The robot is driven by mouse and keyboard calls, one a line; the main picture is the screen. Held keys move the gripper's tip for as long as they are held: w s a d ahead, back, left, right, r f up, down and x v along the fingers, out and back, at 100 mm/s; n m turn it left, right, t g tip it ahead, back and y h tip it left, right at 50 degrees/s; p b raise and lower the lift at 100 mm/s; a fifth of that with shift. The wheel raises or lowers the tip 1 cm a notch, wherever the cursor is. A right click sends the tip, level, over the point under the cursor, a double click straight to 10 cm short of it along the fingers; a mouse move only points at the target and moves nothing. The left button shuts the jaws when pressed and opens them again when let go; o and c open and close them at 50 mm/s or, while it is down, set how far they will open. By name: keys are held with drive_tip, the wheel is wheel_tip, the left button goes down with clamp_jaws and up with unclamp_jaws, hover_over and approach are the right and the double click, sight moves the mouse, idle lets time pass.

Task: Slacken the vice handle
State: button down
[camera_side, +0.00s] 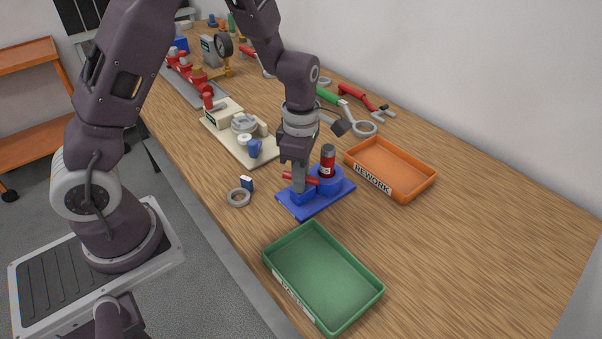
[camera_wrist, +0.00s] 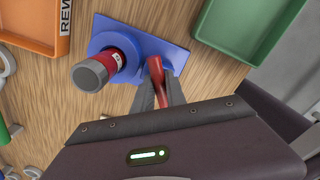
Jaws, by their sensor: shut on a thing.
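The blue vice (camera_side: 315,202) stands on the wooden bench between the two trays, and it also shows in the wrist view (camera_wrist: 140,45). A red sprinkler valve with a grey cap (camera_side: 327,162) stands upright in it; the wrist view shows it from above (camera_wrist: 98,69). My gripper (camera_side: 298,184) points down at the left part of the vice. In the wrist view its fingers (camera_wrist: 158,88) are closed around the red vice handle (camera_wrist: 155,68), which slants away toward the lower right. The fingers and wrist body hide part of the handle.
An orange REWORK tray (camera_side: 420,188) lies right of the vice, and a green tray (camera_side: 372,300) lies in front. A cream fixture (camera_side: 222,138) and tools are behind. The bench at right is clear.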

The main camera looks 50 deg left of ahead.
drive_tip(key=n, duration=1)
drive_tip(key=c, duration=1.3)
unclamp_jaws()
drive_tip(key=shift+r, duration=3.05)
